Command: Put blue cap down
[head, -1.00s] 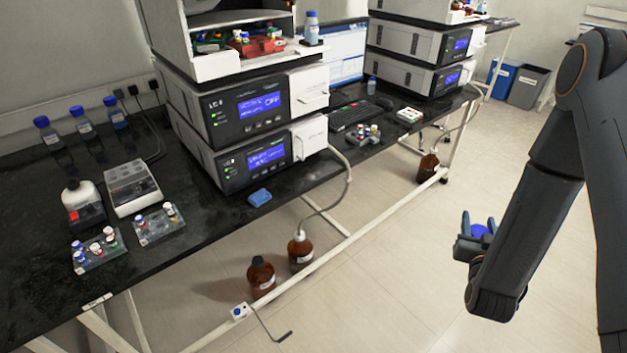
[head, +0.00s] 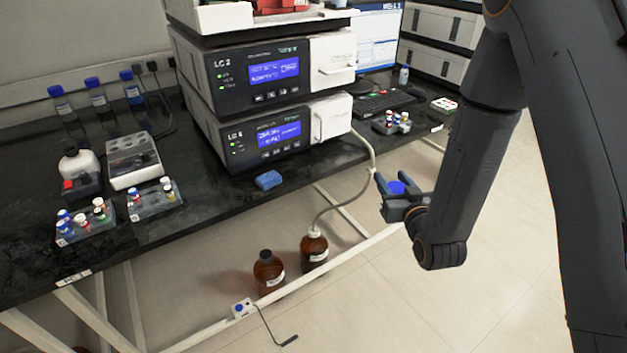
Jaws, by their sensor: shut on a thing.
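My gripper (head: 397,188) is at the right of the head view, in front of the black bench's front edge and out over the floor. It is shut on the blue cap (head: 397,187), a small round blue piece between its two fingers. My arm comes down from the upper right and hides part of the bench behind it. The black bench top (head: 215,195) has a bare strip along its front edge, to the left of my gripper.
A blue sponge (head: 269,180) lies before the stacked LC units (head: 275,137). Vial racks (head: 86,223) stand at the left, another (head: 391,122) near the keyboard (head: 383,103). Brown bottles (head: 268,272) stand below the bench. A tube (head: 352,190) hangs close to my gripper.

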